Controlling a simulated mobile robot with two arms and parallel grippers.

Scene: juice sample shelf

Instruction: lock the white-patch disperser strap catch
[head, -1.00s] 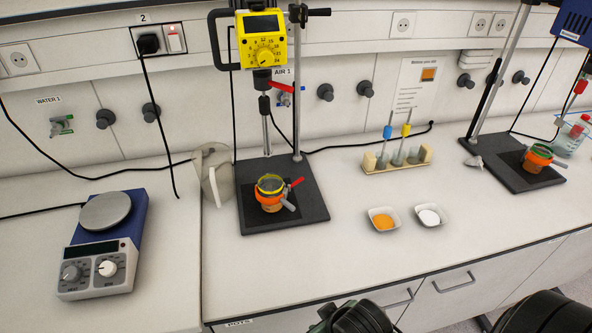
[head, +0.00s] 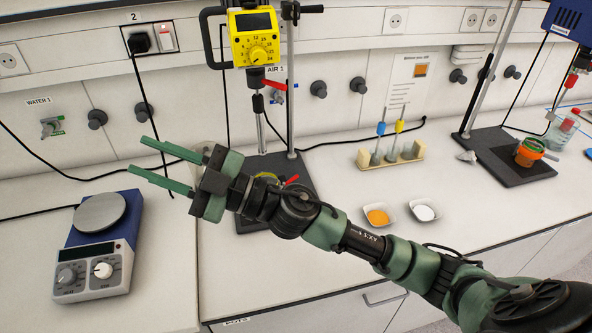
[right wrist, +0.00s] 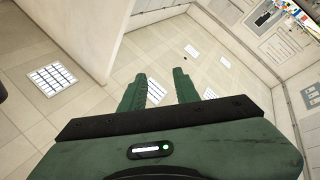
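My right arm reaches in from the lower right of the head view, with its green gripper (head: 138,156) raised over the bench between the hotplate and the yellow disperser (head: 255,40). The gripper is open and empty; its two separated fingers also show in the right wrist view (right wrist: 157,88). Below the yellow disperser, my arm hides most of a pot; part of its yellowish rim (head: 267,177) and a red lever (head: 292,179) show. At right, a blue disperser (head: 572,20) has an orange-banded pot (head: 528,152) on its base. I cannot tell which disperser has the white patch. My left gripper is out of view.
A hotplate (head: 98,250) stands at left. A test-tube rack (head: 391,157) and two dishes, one with orange powder (head: 378,217) and one with white (head: 424,213), lie between the stands. Black cables cross the bench. The front bench strip is largely clear.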

